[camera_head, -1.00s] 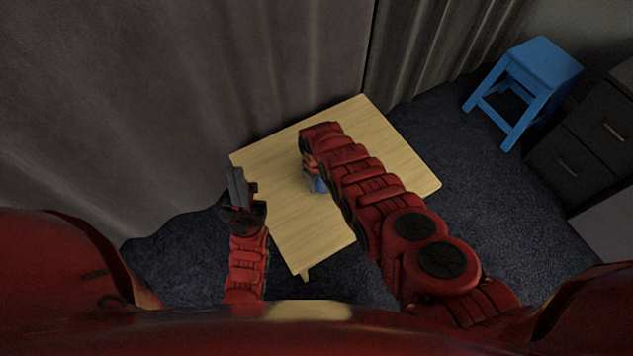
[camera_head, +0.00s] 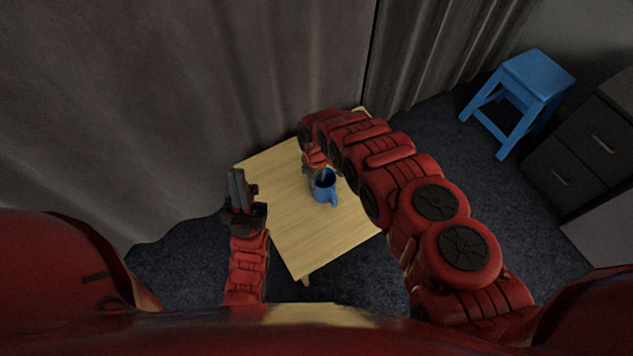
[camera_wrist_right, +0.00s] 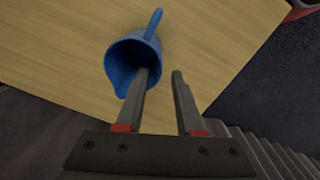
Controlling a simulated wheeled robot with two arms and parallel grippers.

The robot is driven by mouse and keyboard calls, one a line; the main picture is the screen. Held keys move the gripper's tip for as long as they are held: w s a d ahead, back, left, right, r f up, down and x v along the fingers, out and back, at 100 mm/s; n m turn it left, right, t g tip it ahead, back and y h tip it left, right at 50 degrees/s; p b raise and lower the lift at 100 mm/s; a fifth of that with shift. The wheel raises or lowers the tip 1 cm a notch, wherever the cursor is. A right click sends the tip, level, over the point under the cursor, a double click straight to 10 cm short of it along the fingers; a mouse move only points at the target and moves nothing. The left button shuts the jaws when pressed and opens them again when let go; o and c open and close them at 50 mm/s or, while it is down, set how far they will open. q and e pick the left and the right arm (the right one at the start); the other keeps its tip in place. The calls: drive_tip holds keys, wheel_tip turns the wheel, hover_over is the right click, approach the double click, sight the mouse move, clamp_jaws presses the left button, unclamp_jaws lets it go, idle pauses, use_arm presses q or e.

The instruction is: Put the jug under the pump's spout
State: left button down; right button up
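A blue jug (camera_head: 325,193) stands on the wooden table, its open mouth facing up. It also shows in the right wrist view (camera_wrist_right: 116,65), with its handle at the top and its spout toward the lower left. My right gripper (camera_head: 319,174) is open at the jug's rim. In the right wrist view, the gripper (camera_wrist_right: 161,73) has one finger over or inside the jug's mouth and the other outside its wall, with a gap between them. My left gripper (camera_head: 237,173) is empty beside the table's left edge, its fingers close together. I see no pump in these views.
The light wooden table (camera_head: 290,232) is clear to the left and front of the jug. My right arm hides its right part. A grey curtain (camera_head: 180,90) hangs behind. A blue stool (camera_head: 535,75) and dark drawers (camera_head: 575,160) stand off to the right.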

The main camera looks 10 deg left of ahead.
drive_tip(key=shift+r, duration=1.4)
